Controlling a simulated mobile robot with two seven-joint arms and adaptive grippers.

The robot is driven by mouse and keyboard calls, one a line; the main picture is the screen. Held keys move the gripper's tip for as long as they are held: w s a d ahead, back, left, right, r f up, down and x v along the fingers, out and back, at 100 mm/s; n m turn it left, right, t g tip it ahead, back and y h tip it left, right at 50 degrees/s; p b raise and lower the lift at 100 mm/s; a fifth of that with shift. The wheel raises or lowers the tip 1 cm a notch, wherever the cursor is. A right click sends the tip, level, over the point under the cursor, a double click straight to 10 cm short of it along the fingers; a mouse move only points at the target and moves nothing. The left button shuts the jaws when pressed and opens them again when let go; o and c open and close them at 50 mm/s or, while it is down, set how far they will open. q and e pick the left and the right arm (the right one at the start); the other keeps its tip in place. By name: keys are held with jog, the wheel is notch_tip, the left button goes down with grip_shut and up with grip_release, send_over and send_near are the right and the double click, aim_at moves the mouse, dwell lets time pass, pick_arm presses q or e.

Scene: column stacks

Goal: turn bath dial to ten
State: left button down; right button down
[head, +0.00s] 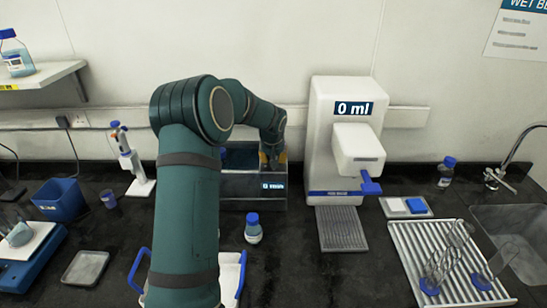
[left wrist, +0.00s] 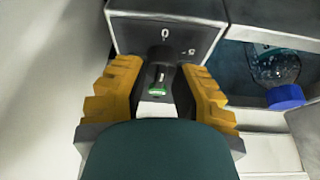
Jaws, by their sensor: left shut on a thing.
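The bath (head: 237,187) is a grey box against the back wall, with a small lit display on its front that appears to start with 0. In the left wrist view its panel (left wrist: 130,30) carries a black dial (left wrist: 159,54) with a green mark at its near end. A 0 is printed beyond the dial and a 5 to its right. My left gripper (head: 272,158) is over the bath's right end. In the left wrist view, its yellow fingers (left wrist: 160,82) are closed on the dial from both sides. My right gripper is in neither view.
A white dispenser (head: 322,135) reading 0 ml stands right of the bath. A blue-capped bottle (left wrist: 280,75) is in the bath's basin. A small bottle (head: 253,232) stands in front of the bath. A rack (head: 410,265) with glassware and a sink are at right.

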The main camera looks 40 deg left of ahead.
pick_arm(q)
jog(key=m+h, duration=0.1)
jog(key=m, duration=0.2)
jog(key=m+h+p, duration=0.1)
jog(key=m, duration=0.1)
jog(key=shift+a+m+t, duration=0.1)
jog(key=shift+m+t, duration=0.2)
jog(key=shift+m, duration=0.1)
jog(key=m+h, duration=0.2)
jog(key=m, duration=0.2)
jog(key=shift+f+m, duration=0.1)
jog(key=shift+m, duration=0.2)
jog(key=m+h, duration=0.1)
jog(key=m, duration=0.2)
jog(key=shift+m+p, duration=0.3)
jog(key=m+g+h, duration=0.1)
jog(key=m, duration=0.2)
jog(key=shift+m+g+p, duration=0.3)
jog(key=m+g+h, duration=0.1)
jog(key=m, duration=0.2)
jog(key=shift+m+p, duration=0.4)
jog(key=m+g, duration=0.1)
jog(key=m, duration=0.1)
jog(key=m+g, duration=0.1)
jog(key=m, duration=0.2)
jog(key=shift+f+g, duration=0.1)
jog(key=shift+g, duration=0.2)
jog(key=shift+m, duration=0.4)
jog(key=c, duration=0.7)
grip_release()
